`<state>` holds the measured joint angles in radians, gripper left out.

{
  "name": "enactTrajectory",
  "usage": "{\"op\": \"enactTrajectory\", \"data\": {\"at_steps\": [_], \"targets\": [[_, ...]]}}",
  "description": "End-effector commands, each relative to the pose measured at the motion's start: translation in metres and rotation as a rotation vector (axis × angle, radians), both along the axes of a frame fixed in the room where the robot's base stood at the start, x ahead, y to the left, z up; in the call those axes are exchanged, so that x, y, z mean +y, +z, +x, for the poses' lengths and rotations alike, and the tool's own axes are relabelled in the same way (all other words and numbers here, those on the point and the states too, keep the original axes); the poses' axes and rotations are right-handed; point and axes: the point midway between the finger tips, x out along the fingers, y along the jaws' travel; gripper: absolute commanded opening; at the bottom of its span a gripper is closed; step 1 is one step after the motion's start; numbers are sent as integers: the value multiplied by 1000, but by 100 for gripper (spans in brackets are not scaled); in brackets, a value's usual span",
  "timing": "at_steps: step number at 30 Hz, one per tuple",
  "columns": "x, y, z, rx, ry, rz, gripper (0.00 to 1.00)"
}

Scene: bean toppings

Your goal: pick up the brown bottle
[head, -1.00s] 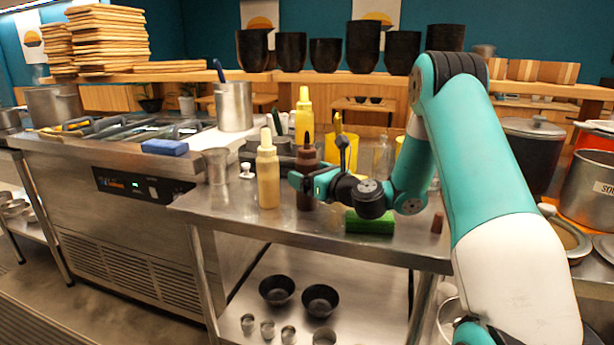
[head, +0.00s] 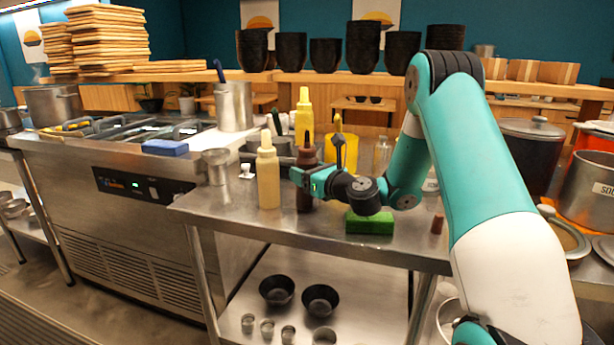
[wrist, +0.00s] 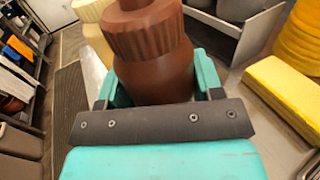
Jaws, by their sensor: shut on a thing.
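The brown bottle (head: 306,153) stands upright near the front edge of the steel table in the head view, just right of a tan bottle (head: 268,178). My gripper (head: 302,180) is shut around the brown bottle's body from the right. In the wrist view the brown bottle (wrist: 155,65) fills the space between my gripper's teal fingers (wrist: 160,85), its ribbed cap at the top. I cannot tell clearly whether its base touches the table.
A green-and-yellow sponge (head: 369,222) lies below my wrist. A yellow bottle (head: 304,115) and a yellow container (head: 341,152) stand behind. A metal cup (head: 216,166) is at the left. A small brown block (head: 437,223) lies right.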

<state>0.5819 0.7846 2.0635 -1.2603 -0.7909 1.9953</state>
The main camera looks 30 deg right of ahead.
Motion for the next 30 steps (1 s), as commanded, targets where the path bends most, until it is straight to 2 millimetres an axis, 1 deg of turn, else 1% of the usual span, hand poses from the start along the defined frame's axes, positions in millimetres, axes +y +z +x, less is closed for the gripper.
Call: {"op": "enactTrajectory", "data": {"at_steps": [1, 5, 7, 15, 18, 21, 24, 27, 30], "targets": [[0, 8, 0, -4, 1, -1, 49], [0, 29, 0, -6, 1, -3, 49], [0, 46, 0, -7, 1, -4, 49], [0, 127, 0, -8, 1, -6, 49], [1, 152, 0, -7, 1, -4, 49], [1, 171, 0, -6, 1, -3, 49], [0, 184, 0, -4, 1, -2, 49], [0, 193, 0, -3, 1, -2, 49], [0, 196, 0, -2, 1, -1, 49]]}}
